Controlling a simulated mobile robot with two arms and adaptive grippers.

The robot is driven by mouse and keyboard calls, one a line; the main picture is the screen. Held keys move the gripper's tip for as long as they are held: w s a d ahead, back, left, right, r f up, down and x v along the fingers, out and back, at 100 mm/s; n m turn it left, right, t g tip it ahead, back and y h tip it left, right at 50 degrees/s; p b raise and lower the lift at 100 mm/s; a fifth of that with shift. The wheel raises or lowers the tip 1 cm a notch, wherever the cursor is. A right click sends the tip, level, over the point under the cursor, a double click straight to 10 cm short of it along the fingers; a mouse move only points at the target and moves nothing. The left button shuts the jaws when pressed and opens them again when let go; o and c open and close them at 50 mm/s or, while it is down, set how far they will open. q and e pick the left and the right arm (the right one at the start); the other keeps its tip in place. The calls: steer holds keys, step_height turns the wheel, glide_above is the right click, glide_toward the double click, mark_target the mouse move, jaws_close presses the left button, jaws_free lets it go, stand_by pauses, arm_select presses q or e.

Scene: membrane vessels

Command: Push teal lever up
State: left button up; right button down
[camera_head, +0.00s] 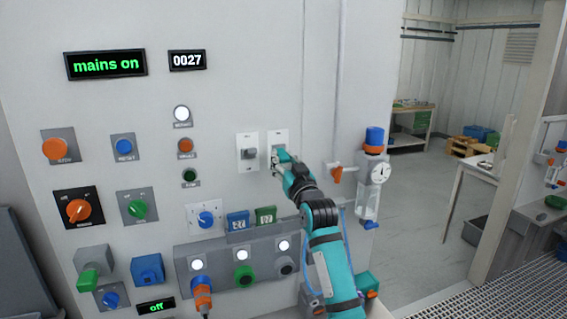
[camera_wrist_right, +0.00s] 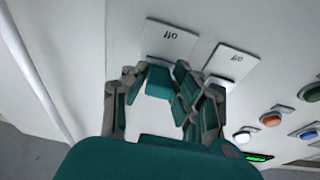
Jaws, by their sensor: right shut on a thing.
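The teal lever (camera_wrist_right: 158,82) sits on the white switch plate (camera_head: 280,136), the right one of two side by side on the grey panel. In the wrist view its teal block shows between my fingertips, below the plate's "off" label. My right gripper (camera_head: 277,161) is at this plate, its fingers shut on the teal lever. In the head view the gripper covers much of the lever, so its exact tilt is hard to tell. My left gripper is not in view.
A second white plate with a grey lever (camera_head: 249,154) is close on the left. Several knobs and buttons fill the panel's left.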

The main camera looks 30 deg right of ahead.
mark_target(284, 156)
step_height(284, 156, up, 2)
steer(key=g+y, duration=0.1)
steer(key=g, duration=0.3)
steer(key=shift+s+r, duration=0.1)
steer(key=shift+r+g+y, duration=0.25)
steer(key=shift+r+g, duration=0.05)
steer(key=shift+g, duration=0.6)
steer(key=shift+r+g+y, duration=0.25)
steer(key=shift+g, duration=0.65)
steer(key=c, duration=1.1)
jaws_free()
steer(key=shift+w, duration=0.2)
steer(key=shift+s, duration=0.1)
steer(key=v, duration=1.1)
steer(key=shift+s+r, duration=0.3)
